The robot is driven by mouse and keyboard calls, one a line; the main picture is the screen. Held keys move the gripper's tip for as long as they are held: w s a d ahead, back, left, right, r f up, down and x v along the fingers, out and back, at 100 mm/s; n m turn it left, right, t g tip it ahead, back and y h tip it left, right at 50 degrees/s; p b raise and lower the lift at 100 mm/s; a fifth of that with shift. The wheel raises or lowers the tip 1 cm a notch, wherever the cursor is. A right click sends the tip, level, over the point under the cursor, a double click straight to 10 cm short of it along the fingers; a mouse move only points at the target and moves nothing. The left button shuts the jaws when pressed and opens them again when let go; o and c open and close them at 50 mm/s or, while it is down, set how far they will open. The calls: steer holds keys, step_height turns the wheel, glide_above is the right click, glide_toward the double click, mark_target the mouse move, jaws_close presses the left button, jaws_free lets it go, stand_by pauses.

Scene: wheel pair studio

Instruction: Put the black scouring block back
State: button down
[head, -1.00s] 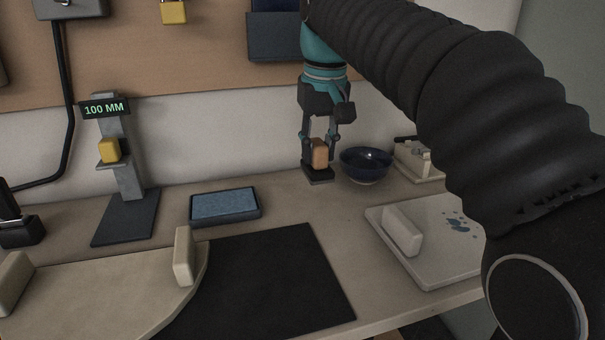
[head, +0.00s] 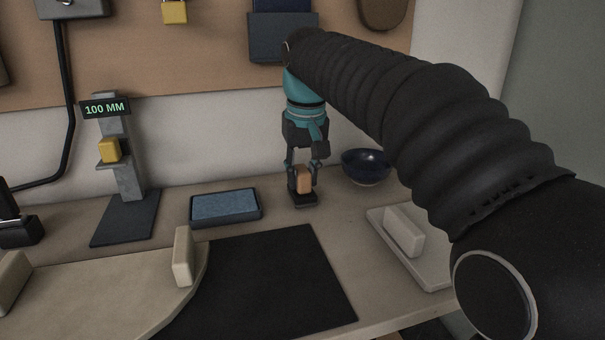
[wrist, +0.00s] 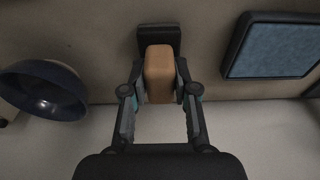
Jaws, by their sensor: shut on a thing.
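The black scouring block (head: 303,200) is a flat dark base with an orange-tan grip piece (head: 304,180) on top. It is upright at the back of the table, between the blue-topped tray and the dark blue bowl. My gripper (head: 303,184) points down and is shut on the tan grip piece, one finger on each side. In the wrist view the tan piece (wrist: 158,75) sits between the fingers, with the black base (wrist: 159,37) beyond it. I cannot tell whether the base touches the table.
The blue-topped tray (head: 226,207) lies to the left, the blue bowl (head: 366,167) to the right. A black mat (head: 265,285) is in front. A stand (head: 126,150) reading 100 MM is farther left. A pale board with an upright block (head: 404,231) is at right.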

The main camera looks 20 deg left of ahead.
steer(key=shift+f, duration=0.1)
steer(key=c, duration=0.9)
jaws_free()
step_height(320, 180, up, 12)
steer(key=s+p, duration=0.1)
steer(key=p, duration=0.1)
steer(key=shift+s+d, duration=0.25)
steer(key=shift+d, duration=0.2)
